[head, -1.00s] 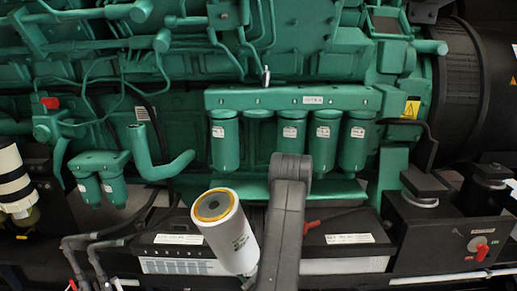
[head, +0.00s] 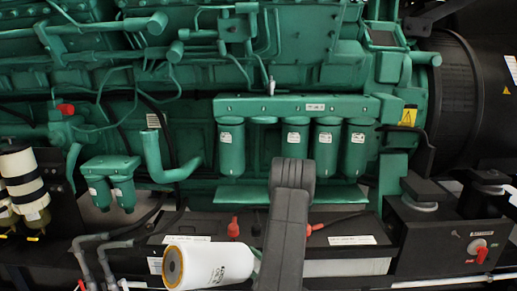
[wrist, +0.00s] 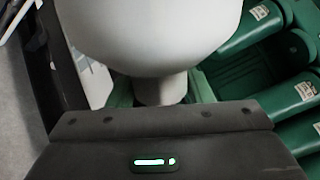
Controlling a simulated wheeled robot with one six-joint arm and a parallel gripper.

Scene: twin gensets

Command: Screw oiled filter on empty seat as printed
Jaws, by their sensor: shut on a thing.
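A white filter (head: 215,266) with dark print and an orange ring round its open end lies nearly level in the head view, the open end facing left. It fills the top of the wrist view (wrist: 155,35). My gripper (wrist: 160,92) is shut on the filter's narrow end; the arm mostly hides this grip in the head view. The empty seat (head: 264,120) is a short green stub under the green header (head: 300,105), second from left. Green filters hang on both sides of it. The held filter is below and left of the seat, well apart.
Black battery boxes (head: 190,228) with red terminal caps stand below the engine. A green elbow pipe (head: 158,160) and two small green filters (head: 110,185) are to the left. A black box with a red switch (head: 440,230) is at right.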

